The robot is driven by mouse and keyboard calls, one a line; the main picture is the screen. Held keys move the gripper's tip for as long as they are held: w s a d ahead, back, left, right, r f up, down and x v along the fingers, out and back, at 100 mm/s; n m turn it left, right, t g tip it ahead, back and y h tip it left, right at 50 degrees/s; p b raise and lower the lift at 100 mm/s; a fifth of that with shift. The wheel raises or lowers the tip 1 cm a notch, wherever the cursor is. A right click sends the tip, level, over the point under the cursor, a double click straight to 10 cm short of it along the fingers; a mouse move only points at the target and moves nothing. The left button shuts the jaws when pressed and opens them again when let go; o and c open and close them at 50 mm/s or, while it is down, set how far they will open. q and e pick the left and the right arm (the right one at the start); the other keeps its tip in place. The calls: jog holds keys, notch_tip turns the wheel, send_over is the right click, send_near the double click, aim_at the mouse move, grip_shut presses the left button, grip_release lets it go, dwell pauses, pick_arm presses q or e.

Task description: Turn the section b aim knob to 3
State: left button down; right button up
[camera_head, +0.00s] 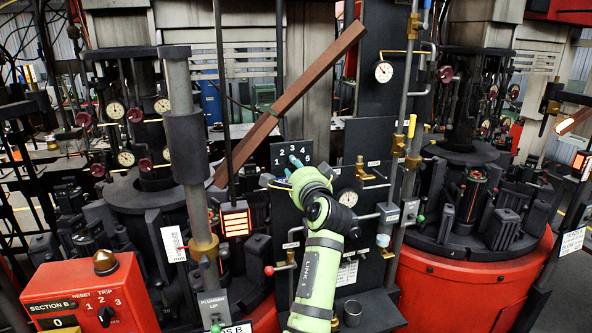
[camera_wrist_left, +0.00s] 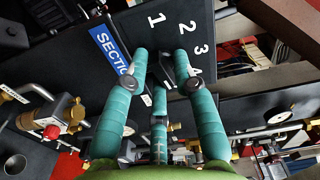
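A dark knob (camera_wrist_left: 166,69) shows between the tips, partly hidden. I cannot tell whether the fingers grip it, or where it points. My right gripper is out of view.
A red box (camera_head: 75,284) marked SECTION B, with a black selector, stands at lower left. A long brown bar (camera_head: 318,72) slants above the dial. Gauges and valves (camera_head: 347,197) sit close to my left gripper's right. A grey pipe (camera_head: 182,130) stands at left.

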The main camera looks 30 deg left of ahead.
pick_arm(q)
jog(key=shift+f, duration=0.2)
jog(key=shift+w+d+r+n+b, duration=0.1)
jog(key=shift+n+b, duration=3.35)
jog(key=shift+n, duration=0.5)
jog(key=shift+w+d+r+n+b, duration=0.1)
jog(key=shift+n+b, duration=3.35)
jog(key=shift+n, duration=0.5)
jog(key=shift+r, duration=0.1)
jog(key=c, duration=1.1)
grip_release()
jog(key=shift+c, duration=0.2)
jog(key=shift+w, duration=0.1)
